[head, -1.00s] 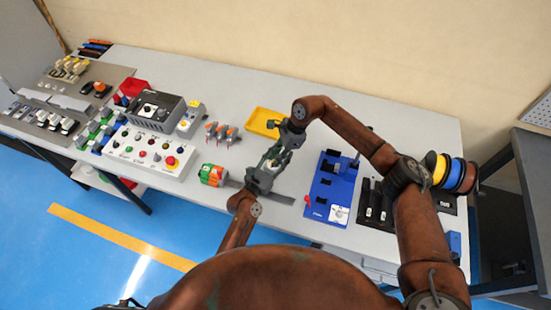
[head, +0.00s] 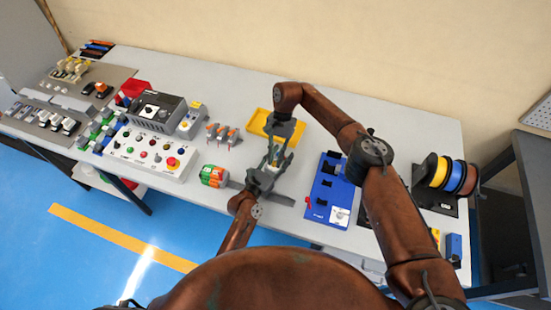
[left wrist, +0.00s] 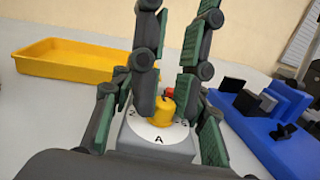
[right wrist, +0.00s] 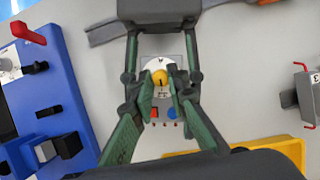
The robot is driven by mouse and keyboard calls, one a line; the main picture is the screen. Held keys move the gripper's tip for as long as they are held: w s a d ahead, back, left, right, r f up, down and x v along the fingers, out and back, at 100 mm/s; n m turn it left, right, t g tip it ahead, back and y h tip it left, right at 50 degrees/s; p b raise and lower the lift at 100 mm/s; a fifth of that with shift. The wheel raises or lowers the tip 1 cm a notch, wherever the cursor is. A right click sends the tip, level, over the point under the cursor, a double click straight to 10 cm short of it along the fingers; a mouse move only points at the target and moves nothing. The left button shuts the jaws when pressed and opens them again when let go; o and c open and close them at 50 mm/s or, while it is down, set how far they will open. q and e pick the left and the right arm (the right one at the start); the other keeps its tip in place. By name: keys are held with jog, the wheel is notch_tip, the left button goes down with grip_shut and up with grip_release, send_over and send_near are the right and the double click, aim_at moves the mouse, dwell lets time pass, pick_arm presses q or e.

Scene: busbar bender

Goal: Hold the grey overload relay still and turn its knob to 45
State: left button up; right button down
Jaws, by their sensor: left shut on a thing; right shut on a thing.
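The grey overload relay (left wrist: 160,147) has a white dial face marked A and a yellow knob (left wrist: 161,110). In the left wrist view, the fingers of my left gripper (left wrist: 155,135) are shut on the relay body from both sides. My right gripper (right wrist: 161,92) comes from the opposite side, its fingertips shut on the yellow knob. The right wrist view shows a small dark mark on the knob. Fingers partly cover the dial numbers, so I cannot read the setting. In the head view, both grippers meet at the relay, which they mostly hide.
A yellow tray (head: 300,135) lies behind the grippers. A blue fixture board (head: 327,198) stands to their right. An orange-and-green part (head: 213,175) and a control box with buttons (head: 150,153) are to the left. Wire spools (head: 454,176) stand at the far right.

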pick_arm(q)
jog(key=shift+f, duration=0.1)
pick_arm(e)
jog(key=n+h, duration=0.1)
jog(key=n, duration=0.2)
jog(key=n+h, duration=0.1)
jog(key=n, duration=0.2)
jog(key=shift+a+h, duration=0.2)
jog(key=shift+h, duration=0.1)
jog(key=shift+n, duration=0.3)
jog(key=c, duration=1.9)
grip_release()
